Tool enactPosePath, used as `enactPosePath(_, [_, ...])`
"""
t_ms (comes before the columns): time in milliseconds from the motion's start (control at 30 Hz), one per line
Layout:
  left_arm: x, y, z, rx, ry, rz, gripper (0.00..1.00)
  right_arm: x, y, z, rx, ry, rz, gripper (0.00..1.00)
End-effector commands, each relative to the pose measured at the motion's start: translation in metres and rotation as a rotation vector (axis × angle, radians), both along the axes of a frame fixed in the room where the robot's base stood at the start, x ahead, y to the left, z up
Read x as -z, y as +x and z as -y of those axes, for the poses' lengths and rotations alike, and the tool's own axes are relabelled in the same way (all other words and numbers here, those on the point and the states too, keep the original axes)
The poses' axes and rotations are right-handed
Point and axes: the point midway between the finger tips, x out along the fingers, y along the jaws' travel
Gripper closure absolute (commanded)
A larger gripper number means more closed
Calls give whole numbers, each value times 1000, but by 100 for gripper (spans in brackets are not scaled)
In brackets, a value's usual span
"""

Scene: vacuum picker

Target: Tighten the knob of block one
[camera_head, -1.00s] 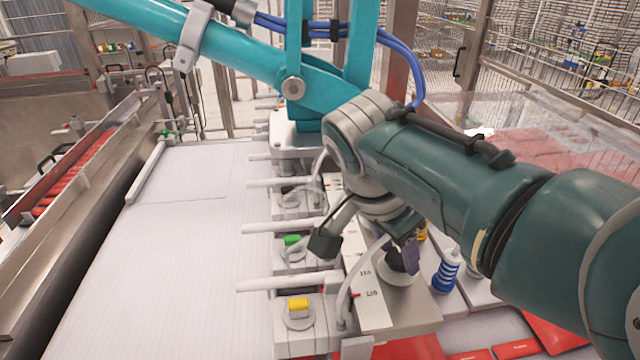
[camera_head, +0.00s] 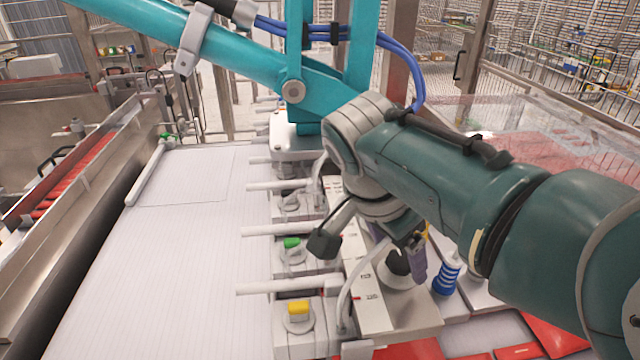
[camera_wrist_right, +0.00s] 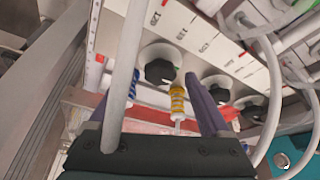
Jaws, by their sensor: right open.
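A round black knob (camera_wrist_right: 160,71) on a pale round base shows in the wrist view, between the lines of my right gripper's fingers. It also shows in the head view (camera_head: 398,264), partly hidden by a finger. My right gripper (camera_head: 404,256) is open, its purple fingers pointing down close to this knob; I cannot tell whether they touch it. More black knobs (camera_wrist_right: 218,89) sit in a row to the right in the wrist view. No label shows which block is block one. My left gripper is not in view.
A blue-and-white spring fitting (camera_head: 447,273) and a yellow one (camera_wrist_right: 178,103) stand near the gripper. White rods and yellow (camera_head: 299,308) and green (camera_head: 292,243) knobs line the conveyor side. A pale tube (camera_wrist_right: 124,75) crosses the wrist view.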

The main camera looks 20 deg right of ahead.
Motion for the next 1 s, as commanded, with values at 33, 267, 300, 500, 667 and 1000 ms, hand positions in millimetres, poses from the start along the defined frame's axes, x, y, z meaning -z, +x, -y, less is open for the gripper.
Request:
enactPosePath(33, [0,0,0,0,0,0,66,0,0,0,0,0,0,19])
enactPosePath(267, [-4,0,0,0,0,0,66,-19,-1,-9,-2,2,3,19])
enactPosePath(300, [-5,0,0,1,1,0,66,-26,-2,-11,-1,3,4,19])
enactPosePath(500, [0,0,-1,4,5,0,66,-60,-4,-26,-1,2,6,19])
enactPosePath(667, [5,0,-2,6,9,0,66,-82,-6,-34,-1,2,3,19])
enactPosePath(1000, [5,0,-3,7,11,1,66,-92,-8,-37,0,0,0,19])
